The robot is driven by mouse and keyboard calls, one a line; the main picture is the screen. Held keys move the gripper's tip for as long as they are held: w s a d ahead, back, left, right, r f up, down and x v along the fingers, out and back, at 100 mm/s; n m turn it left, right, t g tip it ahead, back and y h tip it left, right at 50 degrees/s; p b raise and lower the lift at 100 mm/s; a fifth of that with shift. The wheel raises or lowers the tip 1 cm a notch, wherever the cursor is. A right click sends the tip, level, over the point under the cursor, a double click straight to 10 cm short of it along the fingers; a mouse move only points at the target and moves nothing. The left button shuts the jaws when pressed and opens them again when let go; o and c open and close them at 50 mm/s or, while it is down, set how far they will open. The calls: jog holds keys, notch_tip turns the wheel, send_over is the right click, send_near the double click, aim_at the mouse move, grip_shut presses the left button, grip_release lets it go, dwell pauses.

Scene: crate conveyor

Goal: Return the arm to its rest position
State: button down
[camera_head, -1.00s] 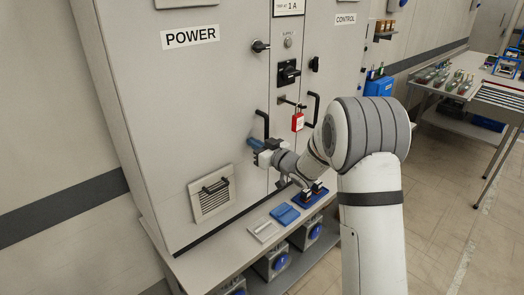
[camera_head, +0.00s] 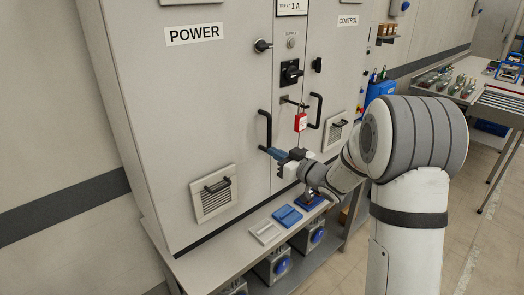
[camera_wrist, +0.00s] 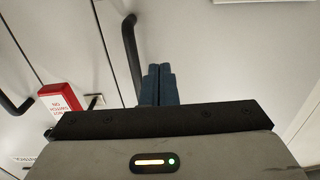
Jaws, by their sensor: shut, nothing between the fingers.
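My gripper (camera_head: 268,151) is in front of the cabinet, close to the lower end of the black handle (camera_head: 264,130) on the POWER door. Its blue fingers are together with nothing between them. In the wrist view the shut fingers (camera_wrist: 159,86) point at the pale door, with the black handle (camera_wrist: 131,50) just left of them. I cannot tell whether they touch it. My arm bends from the right side of the head view toward the cabinet.
A ledge (camera_head: 222,266) below holds a blue block (camera_head: 287,216) and a pale tray (camera_head: 264,233). A table (camera_head: 508,103) stands at right, with open floor before it.

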jog(key=s+d+m+g+h, duration=0.2)
jog(key=s+d+m+h, duration=0.5)
jog(key=s+d+h, duration=0.6)
jog(key=s+f+m+g, duration=0.1)
jog(key=s+f+g, duration=0.2)
jog(key=s, duration=2)
jog(key=g, duration=0.5)
jog(key=shift+a+f+m+b, duration=0.2)
jog(key=shift+a+m+b, duration=0.2)
jog(key=c, duration=2.2)
grip_release()
